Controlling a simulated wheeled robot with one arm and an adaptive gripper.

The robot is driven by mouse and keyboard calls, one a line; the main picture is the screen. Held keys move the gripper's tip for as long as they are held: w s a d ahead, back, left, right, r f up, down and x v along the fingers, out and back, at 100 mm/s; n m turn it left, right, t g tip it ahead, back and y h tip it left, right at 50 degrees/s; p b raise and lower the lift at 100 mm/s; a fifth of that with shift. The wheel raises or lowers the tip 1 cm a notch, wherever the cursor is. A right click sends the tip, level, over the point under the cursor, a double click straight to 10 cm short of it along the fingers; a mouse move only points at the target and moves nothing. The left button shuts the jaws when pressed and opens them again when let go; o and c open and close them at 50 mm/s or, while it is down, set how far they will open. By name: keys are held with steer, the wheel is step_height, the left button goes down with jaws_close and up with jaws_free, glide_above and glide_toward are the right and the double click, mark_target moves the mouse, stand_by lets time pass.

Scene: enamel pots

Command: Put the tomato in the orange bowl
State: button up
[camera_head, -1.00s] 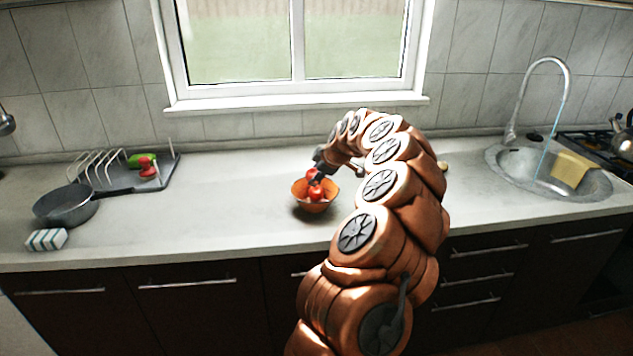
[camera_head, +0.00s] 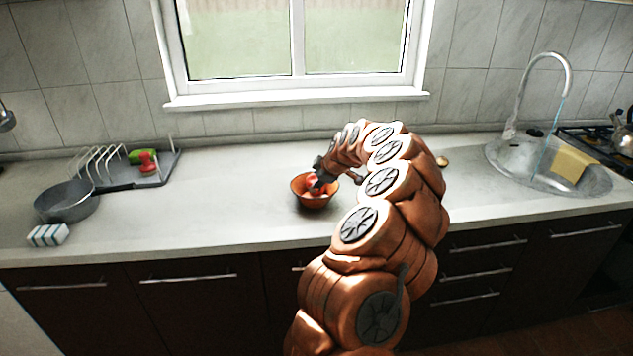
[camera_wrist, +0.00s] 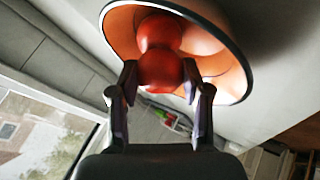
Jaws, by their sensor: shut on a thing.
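The orange bowl (camera_head: 301,196) stands on the counter near its middle; in the wrist view it fills the top (camera_wrist: 122,28). My gripper (camera_head: 319,179) reaches down into the bowl from above. In the wrist view its two dark fingers (camera_wrist: 160,82) are shut on the red tomato (camera_wrist: 160,72), one on each side. The tomato also shows at the bowl's mouth in the head view (camera_head: 312,181). A second red rounded shape (camera_wrist: 158,32) shows behind it inside the bowl; I cannot tell if it is another item or a reflection. Contact with the bowl's bottom is hidden.
A grey pan (camera_head: 66,203), a striped sponge-like block (camera_head: 48,235) and a dish rack (camera_head: 118,180) with green and red items stand at the left. The sink (camera_head: 535,165) with running tap is at the right.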

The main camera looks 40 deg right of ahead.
steer(key=shift+f+b, duration=0.25)
steer(key=shift+b, duration=0.05)
steer(key=o, duration=1.1)
steer(key=shift+o, duration=0.2)
steer(key=shift+r, duration=0.2)
steer(key=shift+r+p, duration=0.5)
steer(key=shift+p, duration=0.5)
steer(key=shift+s+b, duration=0.2)
steer(key=shift+b, duration=0.1)
steer(key=b+v, duration=0.2)
steer(key=v, duration=0.9)
steer(key=shift+r, duration=0.25)
